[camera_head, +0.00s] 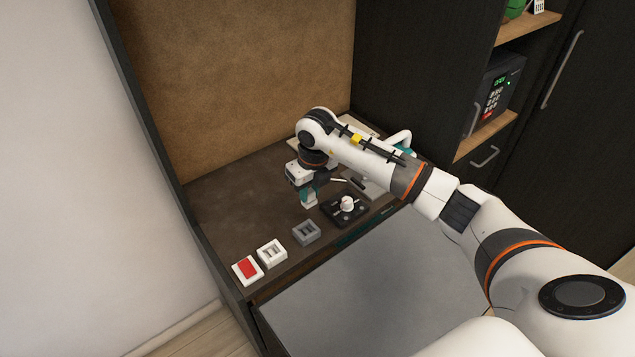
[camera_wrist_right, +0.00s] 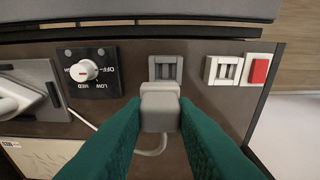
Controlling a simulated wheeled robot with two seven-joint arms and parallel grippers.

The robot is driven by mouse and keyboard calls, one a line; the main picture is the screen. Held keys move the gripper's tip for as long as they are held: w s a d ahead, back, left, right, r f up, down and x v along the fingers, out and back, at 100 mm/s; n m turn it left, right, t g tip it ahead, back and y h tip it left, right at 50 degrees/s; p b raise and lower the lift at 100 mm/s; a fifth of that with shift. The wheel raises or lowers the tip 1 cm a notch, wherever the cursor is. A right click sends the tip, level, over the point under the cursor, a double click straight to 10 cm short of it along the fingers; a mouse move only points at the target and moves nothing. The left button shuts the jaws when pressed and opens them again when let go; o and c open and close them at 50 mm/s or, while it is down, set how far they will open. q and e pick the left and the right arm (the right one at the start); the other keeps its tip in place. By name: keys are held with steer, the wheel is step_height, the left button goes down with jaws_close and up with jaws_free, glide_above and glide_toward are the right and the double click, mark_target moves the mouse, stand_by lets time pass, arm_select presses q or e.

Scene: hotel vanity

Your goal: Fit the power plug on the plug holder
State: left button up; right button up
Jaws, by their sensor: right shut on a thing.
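My right gripper (camera_head: 309,202) points down over the vanity counter, its teal fingers shut on the power plug. In the right wrist view the plug is a grey block (camera_wrist_right: 160,110) between the fingertips (camera_wrist_right: 160,122), with a pale cord curving below it. A grey slotted block (camera_wrist_right: 165,69), which looks like the plug holder, lies just beyond the plug. In the head view this holder (camera_head: 306,232) sits on the counter in front of the gripper. The plug overlaps the holder's near edge in the wrist view; I cannot tell whether they touch. My left gripper is out of view.
A black dial panel (camera_head: 345,208) is beside the holder. On its other side are a white slotted block (camera_head: 271,253) and a red switch (camera_head: 247,268). A grey tray with a white appliance (camera_wrist_right: 14,100) lies at left in the wrist view. The counter's back left is clear.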

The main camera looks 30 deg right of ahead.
mark_target(306, 207)
steer(key=f+b, duration=0.1)
steer(key=a+f+b, duration=0.1)
steer(key=f, duration=0.1)
steer(key=shift+a+f, duration=0.1)
steer(key=shift+f, duration=0.05)
steer(key=shift+f+b, duration=0.6)
steer(key=shift+f, duration=0.6)
steer(key=shift+w+f+b, duration=0.1)
steer(key=shift+f+b, duration=0.2)
steer(key=shift+b, duration=0.05)
steer(key=shift+f, duration=0.2)
arm_select(q)
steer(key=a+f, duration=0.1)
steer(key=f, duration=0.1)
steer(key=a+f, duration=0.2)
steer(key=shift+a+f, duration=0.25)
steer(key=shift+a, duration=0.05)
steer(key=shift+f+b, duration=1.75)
steer(key=shift+b, duration=0.1)
arm_select(e)
steer(key=shift+f, duration=2.2)
